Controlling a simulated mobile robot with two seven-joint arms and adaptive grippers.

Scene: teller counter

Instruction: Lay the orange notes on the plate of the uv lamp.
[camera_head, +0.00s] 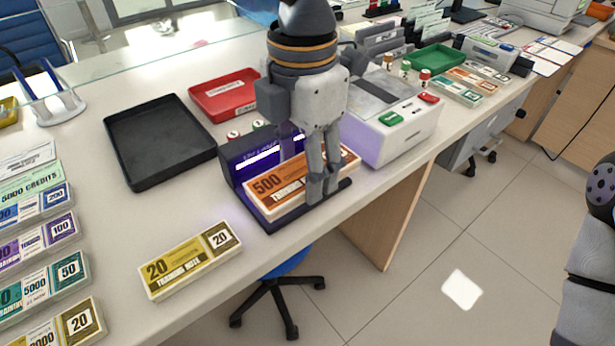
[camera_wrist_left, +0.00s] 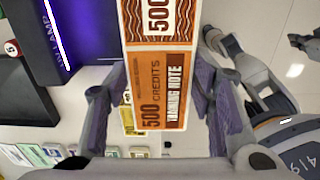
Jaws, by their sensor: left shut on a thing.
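The orange notes (camera_head: 270,188), a banded stack marked 500, are over the dark plate of the uv lamp (camera_head: 269,228), in front of its lit purple tube. I cannot tell whether the stack rests on the plate or is held just above it. My left gripper (camera_head: 318,196) comes down from above and is shut on the stack towards its right end. In the left wrist view the orange notes (camera_wrist_left: 158,85) lie between the fingers, with the uv lamp (camera_wrist_left: 80,35) at the upper left.
A yellow 20 note stack (camera_head: 190,260) lies left of the lamp near the counter edge. A black tray (camera_head: 160,145) and a red tray (camera_head: 222,98) lie behind. A white machine (camera_head: 400,120) stands close on the right. Several note stacks line the far left.

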